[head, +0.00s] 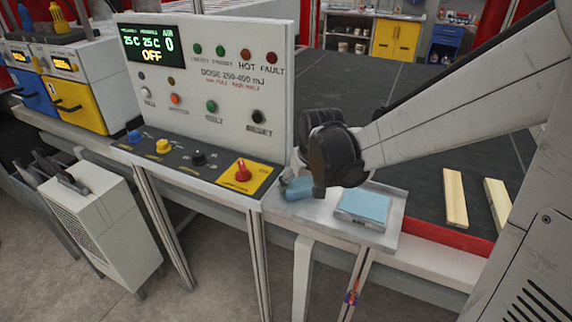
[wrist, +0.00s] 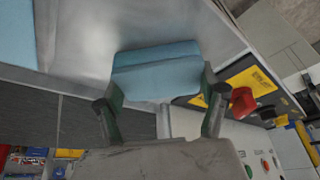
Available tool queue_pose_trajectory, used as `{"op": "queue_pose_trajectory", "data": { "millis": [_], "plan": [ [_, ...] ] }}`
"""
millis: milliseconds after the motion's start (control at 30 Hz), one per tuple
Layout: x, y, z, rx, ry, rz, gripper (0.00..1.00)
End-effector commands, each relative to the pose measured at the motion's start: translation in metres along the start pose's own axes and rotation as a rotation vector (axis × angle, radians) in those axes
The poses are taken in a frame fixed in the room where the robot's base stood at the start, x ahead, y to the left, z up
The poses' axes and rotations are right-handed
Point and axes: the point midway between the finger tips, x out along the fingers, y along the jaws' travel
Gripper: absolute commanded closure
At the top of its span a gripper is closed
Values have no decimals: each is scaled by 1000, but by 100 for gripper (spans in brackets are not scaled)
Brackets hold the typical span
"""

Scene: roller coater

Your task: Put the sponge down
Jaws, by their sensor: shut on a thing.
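The sponge (head: 297,189) is a light blue block at the left end of a grey metal tray (head: 376,239). In the wrist view the sponge (wrist: 155,68) spans the space between my two fingers. My gripper (wrist: 160,88) is shut on it. In the head view my gripper (head: 299,178) is mostly hidden behind my dark wrist joint. The sponge is at or just above the tray; I cannot tell whether it touches. A flat blue pad (head: 364,205) on a pale base lies on the tray to the right.
A control panel (head: 210,90) with lamps and buttons stands left of the tray. A red knob on a yellow plate (head: 243,172) is close to my gripper. Two wooden strips (head: 455,198) lie on the dark surface at right. Bare tray shows between sponge and pad.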

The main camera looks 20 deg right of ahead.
Motion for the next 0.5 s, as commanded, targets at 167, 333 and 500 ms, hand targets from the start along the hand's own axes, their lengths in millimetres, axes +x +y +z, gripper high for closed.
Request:
{"op": "queue_pose_trajectory", "data": {
  "millis": [167, 333, 500],
  "plan": [
    [2, 0, 1, 0, 0, 0, 20],
    [2, 0, 1, 0, 0, 0, 8],
    [2, 0, 1, 0, 0, 0, 8]
  ]
}}
